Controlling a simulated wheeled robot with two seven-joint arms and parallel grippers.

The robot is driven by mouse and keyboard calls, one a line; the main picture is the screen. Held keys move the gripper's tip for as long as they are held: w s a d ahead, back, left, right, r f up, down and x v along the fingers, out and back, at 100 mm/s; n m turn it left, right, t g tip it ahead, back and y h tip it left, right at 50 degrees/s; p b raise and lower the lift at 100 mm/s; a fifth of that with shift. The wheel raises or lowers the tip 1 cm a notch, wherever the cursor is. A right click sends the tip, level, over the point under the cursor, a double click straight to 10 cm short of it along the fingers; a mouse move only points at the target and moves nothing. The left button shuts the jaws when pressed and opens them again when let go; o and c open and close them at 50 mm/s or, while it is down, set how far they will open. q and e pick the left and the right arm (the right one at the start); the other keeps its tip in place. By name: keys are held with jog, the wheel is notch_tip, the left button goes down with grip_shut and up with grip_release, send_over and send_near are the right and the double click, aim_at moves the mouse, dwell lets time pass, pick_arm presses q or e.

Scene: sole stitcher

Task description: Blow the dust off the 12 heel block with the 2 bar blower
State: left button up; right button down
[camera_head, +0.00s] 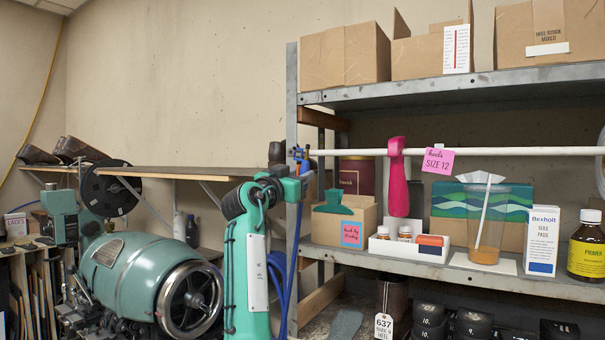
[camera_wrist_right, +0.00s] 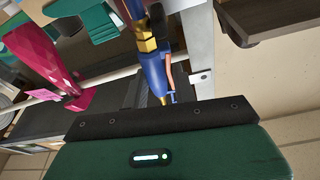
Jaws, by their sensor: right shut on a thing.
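A blue blower (camera_wrist_right: 155,72) with a brass-coloured fitting and an orange trigger lies in front of my right palm in the wrist view. In the head view the blower (camera_head: 299,157) shows small beside the grey shelf post. My right gripper (camera_head: 292,181), on its teal arm, is shut on it; the fingers are mostly hidden. I cannot read a pressure mark on it. Black heel blocks (camera_head: 430,318) sit on the low shelf, several marked 10 or 9. I cannot make out one marked 12. A pink tag (camera_head: 438,161) reads "heels SIZE 12". My left gripper is out of view.
A cardboard box (camera_head: 340,232), a cup (camera_head: 487,225) and a primer bottle (camera_head: 587,250) crowd the middle shelf. Blue hoses (camera_head: 280,270) hang by the post. A teal machine (camera_head: 140,272) stands left.

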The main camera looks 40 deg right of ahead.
jog(key=shift+r, duration=0.25)
dwell(0.4)
jog(key=shift+r+p, duration=0.3)
jog(key=shift+r, duration=0.1)
jog(key=shift+a, duration=0.25)
jog(key=shift+s+a+b, duration=0.3)
jog(key=shift+a+b, duration=0.15)
jog(key=shift+a, duration=0.4)
jog(key=shift+a+f, duration=0.1)
jog(key=shift+a, duration=0.65)
jog(key=b, duration=0.3)
send_near(298, 167)
jog(key=shift+s+a+r, duration=0.85)
jog(key=shift+s+a, duration=0.4)
jog(key=shift+a, duration=0.6)
